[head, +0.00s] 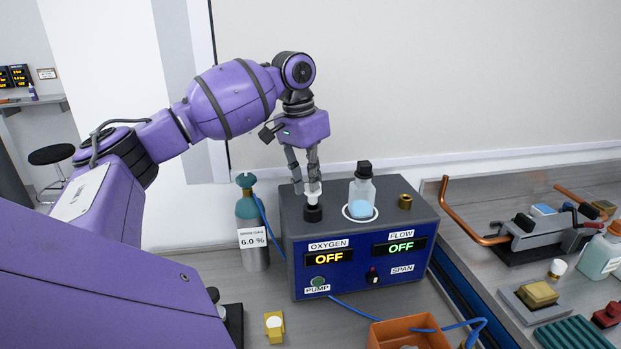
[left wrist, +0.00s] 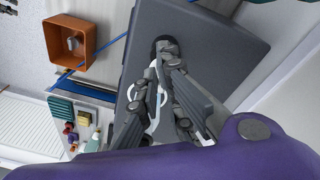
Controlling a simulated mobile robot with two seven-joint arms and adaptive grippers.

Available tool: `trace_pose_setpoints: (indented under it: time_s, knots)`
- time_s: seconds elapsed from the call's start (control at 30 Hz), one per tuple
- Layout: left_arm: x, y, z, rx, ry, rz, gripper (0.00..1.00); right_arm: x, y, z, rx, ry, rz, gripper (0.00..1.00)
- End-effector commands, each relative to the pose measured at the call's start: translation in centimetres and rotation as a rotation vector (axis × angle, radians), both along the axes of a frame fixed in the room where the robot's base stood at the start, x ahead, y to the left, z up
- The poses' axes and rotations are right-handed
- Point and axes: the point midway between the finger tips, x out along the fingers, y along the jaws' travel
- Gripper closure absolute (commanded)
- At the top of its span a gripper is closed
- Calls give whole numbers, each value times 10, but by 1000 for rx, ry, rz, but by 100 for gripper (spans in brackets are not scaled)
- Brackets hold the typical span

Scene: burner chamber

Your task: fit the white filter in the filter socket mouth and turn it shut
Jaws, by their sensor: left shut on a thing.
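My left gripper (head: 304,176) points down over the left part of the blue analyser box's top. Its fingers are shut on the white filter (head: 313,194). The filter sits at the mouth of the black filter socket (head: 313,213), upright as far as I can see. I cannot tell how deep it is in the mouth. In the left wrist view, the fingers (left wrist: 168,62) meet right at the dark socket (left wrist: 165,45) and mostly hide the filter. My right gripper is not in view.
On the analyser box (head: 300,250), a bottle with blue contents (head: 361,192) and a brass fitting (head: 405,201) stand right of the socket. A teal gas cylinder (head: 252,230) stands left of the box. An orange bin (head: 405,335) lies in front. A metal bench with tools is at right.

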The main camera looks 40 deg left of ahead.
Motion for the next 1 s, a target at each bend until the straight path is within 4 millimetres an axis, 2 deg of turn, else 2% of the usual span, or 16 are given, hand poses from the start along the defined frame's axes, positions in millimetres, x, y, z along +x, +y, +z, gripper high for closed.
trace_pose_setpoints:
  time_s: [1.0]
  knots:
    - [0,0,-31,0,1,-1,100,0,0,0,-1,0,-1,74]
